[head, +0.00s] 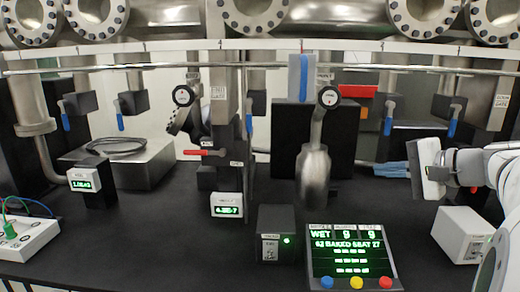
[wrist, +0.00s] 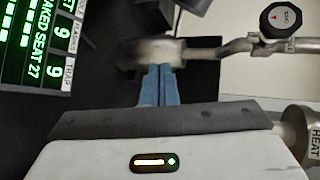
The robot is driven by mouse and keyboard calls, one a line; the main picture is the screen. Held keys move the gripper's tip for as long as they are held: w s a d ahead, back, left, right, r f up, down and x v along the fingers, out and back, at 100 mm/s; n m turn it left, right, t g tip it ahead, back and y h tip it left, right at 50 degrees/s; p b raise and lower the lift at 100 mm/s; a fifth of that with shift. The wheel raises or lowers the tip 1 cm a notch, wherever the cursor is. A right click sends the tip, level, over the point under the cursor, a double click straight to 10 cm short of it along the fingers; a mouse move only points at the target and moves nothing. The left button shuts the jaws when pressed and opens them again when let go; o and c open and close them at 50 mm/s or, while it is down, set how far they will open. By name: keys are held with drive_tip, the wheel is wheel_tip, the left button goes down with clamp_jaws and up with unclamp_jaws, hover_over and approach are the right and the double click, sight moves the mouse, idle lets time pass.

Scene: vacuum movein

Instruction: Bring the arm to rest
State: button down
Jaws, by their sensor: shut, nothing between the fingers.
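My arm reaches in from the right edge of the head view. My gripper (head: 378,170) points left at mid-height there, its blue fingers partly against the dark backdrop. In the wrist view, the two blue fingers (wrist: 159,70) lie side by side, shut with nothing between them. A blurred metal cylinder (wrist: 155,53) shows just beyond the fingertips; I cannot tell if they touch. In the head view this cylinder (head: 314,175) hangs from a metal tube, to the left of the fingers with a visible gap.
A panel with green text (head: 352,255) and coloured buttons stands at the front. A dark box (head: 276,232) is left of it, a white box (head: 461,234) below my arm. Gauges (head: 329,97) and blue-handled valves (head: 389,113) line the back. The black bench between is partly clear.

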drive_tip(key=s+a+f+n+g+h+p, duration=0.1)
drive_tip(key=s+a+f+n+g+p, duration=0.1)
drive_tip(key=s+a+g+p, duration=0.3)
drive_tip(key=s+a+f+n+g+h+p, duration=0.1)
drive_tip(key=s+a+f+n+h+p, duration=0.15)
drive_tip(key=a, duration=0.45)
drive_tip(key=s+a+f+n+g+h+p, duration=0.1)
drive_tip(key=s+n+h+p, duration=0.4)
drive_tip(key=s, duration=0.5)
wheel_tip(320, 180, down, 2)
drive_tip(key=shift+s+a+f+n+g+p, duration=0.1)
drive_tip(key=shift+s+a+n+g+p, duration=0.15)
drive_tip(key=shift+s+n+g+p, duration=0.5)
drive_tip(key=shift+w+d, duration=0.1)
drive_tip(key=shift+w, duration=0.25)
